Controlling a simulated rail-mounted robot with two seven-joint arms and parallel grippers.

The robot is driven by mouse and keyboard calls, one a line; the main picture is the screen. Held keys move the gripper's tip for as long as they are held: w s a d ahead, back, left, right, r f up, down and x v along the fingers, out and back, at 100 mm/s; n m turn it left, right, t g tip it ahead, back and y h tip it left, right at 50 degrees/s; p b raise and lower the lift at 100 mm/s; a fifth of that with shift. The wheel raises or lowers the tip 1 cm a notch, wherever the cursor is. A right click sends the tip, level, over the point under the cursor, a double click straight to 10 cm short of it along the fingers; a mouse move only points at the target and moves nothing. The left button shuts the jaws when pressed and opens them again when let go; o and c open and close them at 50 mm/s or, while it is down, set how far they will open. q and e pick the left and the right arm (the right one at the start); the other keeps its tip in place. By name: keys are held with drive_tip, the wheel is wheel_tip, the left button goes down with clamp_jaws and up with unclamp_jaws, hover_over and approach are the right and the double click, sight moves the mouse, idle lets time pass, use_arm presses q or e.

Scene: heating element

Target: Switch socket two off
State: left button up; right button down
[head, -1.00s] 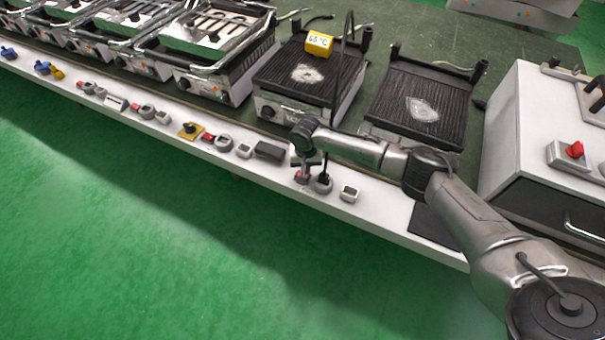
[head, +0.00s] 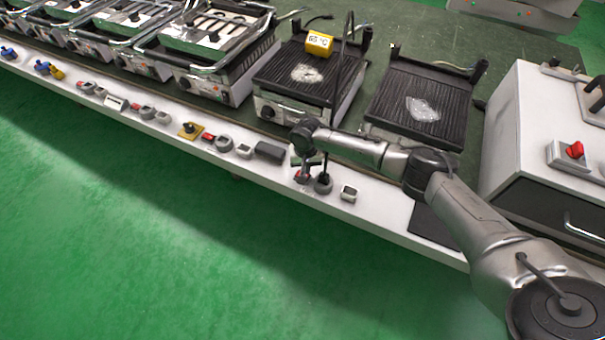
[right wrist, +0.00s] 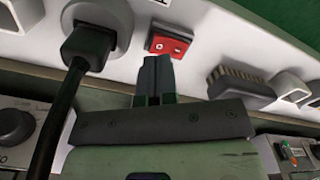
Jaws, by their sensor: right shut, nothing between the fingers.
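A red switch (right wrist: 169,43) with white marks is on the white panel front in the right wrist view. Beside it is a round grey socket (right wrist: 112,22) with a black plug (right wrist: 86,46) in it; this plugged socket also shows in the head view (head: 323,184). I cannot read which socket is number two. My right gripper (right wrist: 158,62) is shut and empty, its fingertips at the lower edge of the red switch. I cannot tell whether they touch it. In the head view my right gripper (head: 304,167) is over the same switch, which it partly covers. My left gripper is out of view.
The plug's black cable (right wrist: 60,115) runs close beside my right gripper. A dark brush-like block (right wrist: 238,85) is on its other side. Several grills (head: 300,80) stand behind the white panel strip (head: 385,222). A white box with a red knob (head: 574,150) stands at the right.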

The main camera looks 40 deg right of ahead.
drive_tip(key=shift+f, duration=0.2)
idle(0.5)
drive_tip(key=shift+f, duration=0.45)
drive_tip(key=shift+f+b, duration=0.35)
drive_tip(key=shift+f, duration=0.2)
idle(0.4)
drive_tip(key=shift+f, duration=0.35)
drive_tip(key=shift+r, duration=0.1)
drive_tip(key=shift+r+p, duration=0.65)
drive_tip(key=shift+p, duration=0.1)
wheel_tip(320, 180, up, 4)
drive_tip(key=p, duration=0.4)
drive_tip(key=shift+f, duration=0.2)
drive_tip(key=shift+r+p, duration=1.05)
drive_tip(key=shift+p, duration=0.55)
